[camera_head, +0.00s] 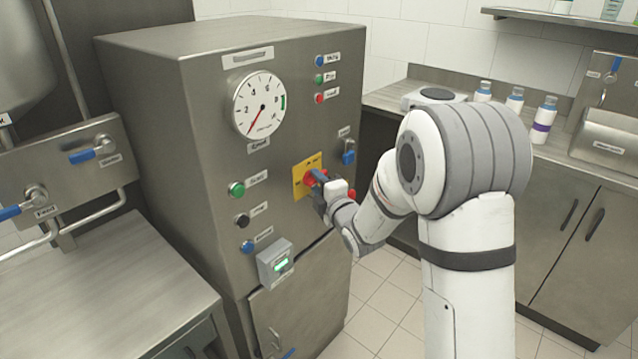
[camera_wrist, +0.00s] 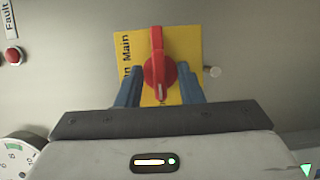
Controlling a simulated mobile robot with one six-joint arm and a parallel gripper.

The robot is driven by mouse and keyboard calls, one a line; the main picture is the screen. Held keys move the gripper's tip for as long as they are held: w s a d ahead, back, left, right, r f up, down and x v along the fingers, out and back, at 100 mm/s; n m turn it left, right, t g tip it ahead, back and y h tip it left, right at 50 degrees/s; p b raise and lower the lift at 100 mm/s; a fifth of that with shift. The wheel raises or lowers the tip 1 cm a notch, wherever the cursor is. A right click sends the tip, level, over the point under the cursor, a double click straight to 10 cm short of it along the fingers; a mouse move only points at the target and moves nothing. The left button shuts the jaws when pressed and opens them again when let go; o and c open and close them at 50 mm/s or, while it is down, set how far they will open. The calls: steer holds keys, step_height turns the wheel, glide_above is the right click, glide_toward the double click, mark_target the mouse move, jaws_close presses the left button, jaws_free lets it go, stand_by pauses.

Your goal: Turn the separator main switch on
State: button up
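The separator main switch is a red rotary handle (camera_wrist: 158,68) on a yellow plate (camera_wrist: 188,45) marked "Main". In the head view the yellow plate (camera_head: 300,188) is on the front of the steel cabinet, and the red handle (camera_head: 309,177) is partly hidden by my gripper. My gripper (camera_head: 319,178) is in front of it. In the wrist view its two blue fingers (camera_wrist: 163,85) are apart, one on each side of the handle's lower part, with visible gaps on both sides. The handle's pointer end faces down between the fingers.
The steel cabinet (camera_head: 190,110) carries a dial gauge (camera_head: 259,105), a green button (camera_head: 236,189), a black one (camera_head: 242,220) and a blue one (camera_head: 247,246). A counter with bottles (camera_head: 543,118) stands right.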

jaws_close()
stand_by(0.5)
